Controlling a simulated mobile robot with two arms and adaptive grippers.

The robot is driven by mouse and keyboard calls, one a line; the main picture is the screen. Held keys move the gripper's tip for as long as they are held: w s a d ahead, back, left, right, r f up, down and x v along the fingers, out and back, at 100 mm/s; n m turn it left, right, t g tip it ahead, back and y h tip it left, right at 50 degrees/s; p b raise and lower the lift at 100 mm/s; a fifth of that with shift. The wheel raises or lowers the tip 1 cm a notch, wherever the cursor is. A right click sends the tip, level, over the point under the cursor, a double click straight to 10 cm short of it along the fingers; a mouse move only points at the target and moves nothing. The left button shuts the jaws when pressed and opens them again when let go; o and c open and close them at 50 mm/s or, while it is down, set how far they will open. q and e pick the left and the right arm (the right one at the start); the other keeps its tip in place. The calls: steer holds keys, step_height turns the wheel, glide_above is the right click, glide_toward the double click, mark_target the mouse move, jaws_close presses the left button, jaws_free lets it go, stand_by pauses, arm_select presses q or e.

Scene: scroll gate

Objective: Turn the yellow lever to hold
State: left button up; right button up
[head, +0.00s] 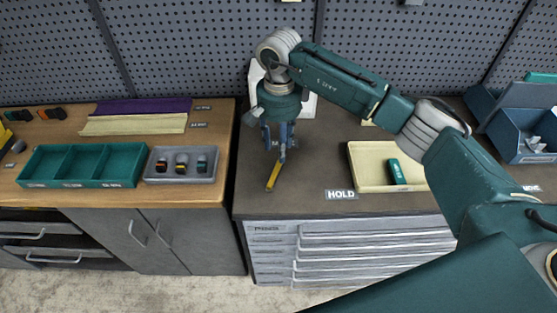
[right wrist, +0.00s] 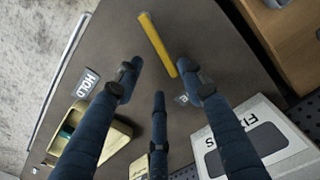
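The yellow lever (head: 273,176) is a slim bar on the dark worktop, its free end pointing to the front edge. It also shows in the right wrist view (right wrist: 157,45). My right gripper (head: 279,148) points down over the lever's far end. In the right wrist view my right gripper (right wrist: 160,85) has its fingers spread with nothing between them; I cannot tell whether a finger touches the lever. The HOLD label (head: 341,194) lies to the right of the lever, near the front edge. A second label (right wrist: 183,99) is partly hidden by a finger. My left gripper is not in view.
A cream tray (head: 356,169) with a green item (head: 397,171) stands right of the lever. A white box (head: 254,75) stands behind my right gripper. The wooden bench (head: 222,125) at left carries a green divided tray (head: 64,182) and a grey tray (head: 151,177).

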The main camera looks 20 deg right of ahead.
mark_target(279, 167)
step_height(279, 167, down, 7)
steer(key=shift+f+p, duration=0.1)
steer(key=shift+p, duration=1.1)
steer(key=shift+f, duration=0.55)
jaws_close()
